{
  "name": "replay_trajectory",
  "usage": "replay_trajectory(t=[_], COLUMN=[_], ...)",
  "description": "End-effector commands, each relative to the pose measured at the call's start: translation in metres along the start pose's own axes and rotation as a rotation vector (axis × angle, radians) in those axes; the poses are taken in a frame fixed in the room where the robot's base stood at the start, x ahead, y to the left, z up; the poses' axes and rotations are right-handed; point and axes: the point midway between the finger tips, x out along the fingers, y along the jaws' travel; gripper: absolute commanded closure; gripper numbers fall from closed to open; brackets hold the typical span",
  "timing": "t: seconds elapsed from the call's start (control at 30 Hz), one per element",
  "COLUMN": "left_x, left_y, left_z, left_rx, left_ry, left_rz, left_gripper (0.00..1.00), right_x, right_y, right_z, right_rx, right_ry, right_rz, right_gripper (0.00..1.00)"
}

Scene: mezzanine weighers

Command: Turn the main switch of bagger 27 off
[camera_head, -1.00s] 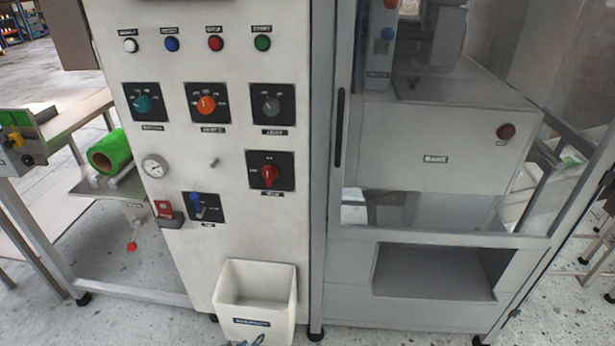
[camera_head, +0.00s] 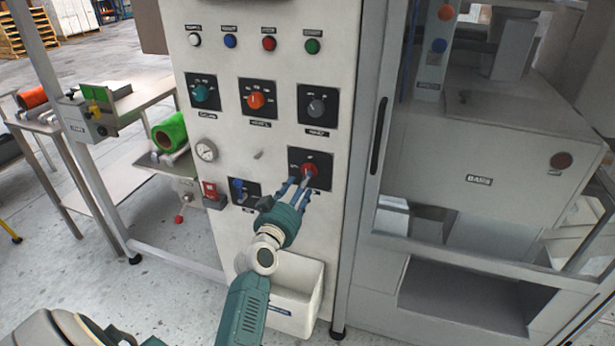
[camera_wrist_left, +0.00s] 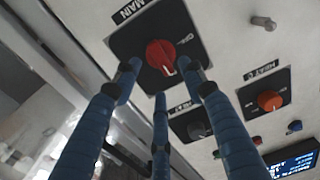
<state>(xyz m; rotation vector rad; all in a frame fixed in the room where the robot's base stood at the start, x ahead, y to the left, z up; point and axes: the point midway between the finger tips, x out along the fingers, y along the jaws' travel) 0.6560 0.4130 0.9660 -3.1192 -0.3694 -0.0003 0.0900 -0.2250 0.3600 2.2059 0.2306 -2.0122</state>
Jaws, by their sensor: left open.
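The main switch (camera_head: 310,168) is a red rotary knob on a black square plate, low on the pale control panel. In the left wrist view the red knob (camera_wrist_left: 161,55) sits below a label reading MAIN, with a white mark at its lower right edge. My left gripper (camera_head: 298,184) is open, its blue fingers pointing at the knob. In the wrist view its fingertips (camera_wrist_left: 163,78) stand around the lower side of the knob, close to the plate; I cannot tell whether they touch it. No number 27 is readable. My right gripper is not in view.
Teal, orange and grey knobs (camera_head: 317,106) sit above the switch, and a blue-handled switch (camera_head: 238,187) to its left. A metal peg (camera_head: 258,155) sticks out nearby. A white bin (camera_head: 300,285) hangs below. The glazed machine door (camera_head: 480,170) is to the right.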

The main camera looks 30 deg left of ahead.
Motion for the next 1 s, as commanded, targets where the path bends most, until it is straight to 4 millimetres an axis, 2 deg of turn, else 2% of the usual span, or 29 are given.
replay_trajectory(t=[0.1, 0.23, 0.4, 0.63, 0.67, 0.83, 0.87, 1.0], left_x=[0.021, 0.036, 0.044, 0.044, 0.044, 0.044, 0.044, 0.044], left_y=[0.000, 0.000, 0.000, 0.000, 0.000, 0.000, 0.000, 0.000], left_z=[-0.001, 0.000, 0.001, 0.001, 0.001, 0.001, 0.001, 0.001], left_rx=[-0.002, -0.001, -0.001, 0.000, 0.000, -0.001, -0.001, -0.002], left_ry=[0.001, 0.000, -0.001, -0.001, -0.001, -0.001, -0.001, -0.001], left_rz=[-0.001, 0.000, 0.000, 0.000, 0.000, 0.000, 0.000, 0.000], left_gripper=[0.58, 0.58, 0.58, 0.58, 0.62, 0.96, 1.00, 1.00], right_x=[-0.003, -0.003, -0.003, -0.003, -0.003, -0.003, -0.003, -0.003], right_y=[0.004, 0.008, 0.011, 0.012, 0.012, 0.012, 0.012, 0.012], right_z=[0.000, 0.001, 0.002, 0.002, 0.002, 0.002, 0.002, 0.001], right_rx=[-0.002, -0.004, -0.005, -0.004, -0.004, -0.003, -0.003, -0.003], right_ry=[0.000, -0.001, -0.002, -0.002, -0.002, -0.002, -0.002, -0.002], right_rz=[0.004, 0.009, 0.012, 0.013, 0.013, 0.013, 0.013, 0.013], right_gripper=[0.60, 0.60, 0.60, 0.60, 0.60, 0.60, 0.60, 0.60])
